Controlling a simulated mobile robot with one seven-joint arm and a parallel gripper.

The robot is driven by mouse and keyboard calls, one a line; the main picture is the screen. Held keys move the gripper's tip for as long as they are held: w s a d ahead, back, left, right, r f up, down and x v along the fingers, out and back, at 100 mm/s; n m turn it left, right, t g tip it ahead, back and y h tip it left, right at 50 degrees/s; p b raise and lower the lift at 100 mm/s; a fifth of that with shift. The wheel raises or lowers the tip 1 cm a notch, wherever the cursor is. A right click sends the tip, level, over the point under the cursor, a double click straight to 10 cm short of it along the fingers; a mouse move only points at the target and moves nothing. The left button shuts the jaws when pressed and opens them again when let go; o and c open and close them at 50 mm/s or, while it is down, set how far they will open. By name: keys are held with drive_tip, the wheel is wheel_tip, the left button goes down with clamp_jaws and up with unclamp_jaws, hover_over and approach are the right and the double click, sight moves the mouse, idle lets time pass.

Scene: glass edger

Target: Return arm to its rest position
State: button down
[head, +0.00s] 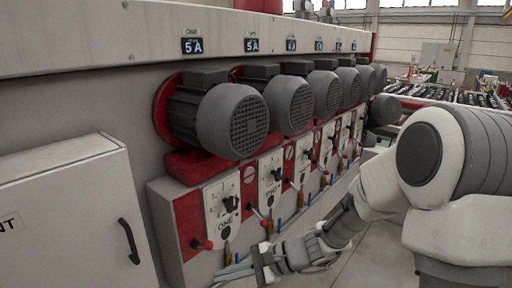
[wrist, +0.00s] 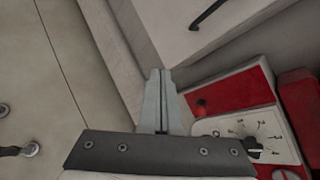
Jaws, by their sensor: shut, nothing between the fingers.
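My arm (head: 375,185) reaches from the right side of the head view, low and to the left, in front of the machine's control panels. My gripper (head: 236,270) is near the bottom edge of the head view, below the panel marked ONE (head: 222,205). In the wrist view my gripper (wrist: 160,75) has its two fingers together, with nothing between them. The fingers appear in front of the machine's pale base edge, and I cannot tell how far they are from it.
Grey motors (head: 232,120) line the machine above panels with dials and red-knobbed levers (head: 203,244). A white cabinet (head: 70,215) with a dark handle stands at left. A dial (wrist: 252,135) shows right of my fingers.

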drive_tip(key=s+d+r+n+t+h, duration=0.2)
drive_tip(key=s+d+r+n+h, duration=0.4)
drive_tip(key=s+d, duration=0.2)
drive_tip(key=s+d+r+n+t+h, duration=0.2)
drive_tip(key=s+d+r+n+h, duration=0.4)
drive_tip(key=d, duration=0.7)
drive_tip(key=shift+s+r, duration=0.7)
drive_tip(key=shift+s, duration=0.5)
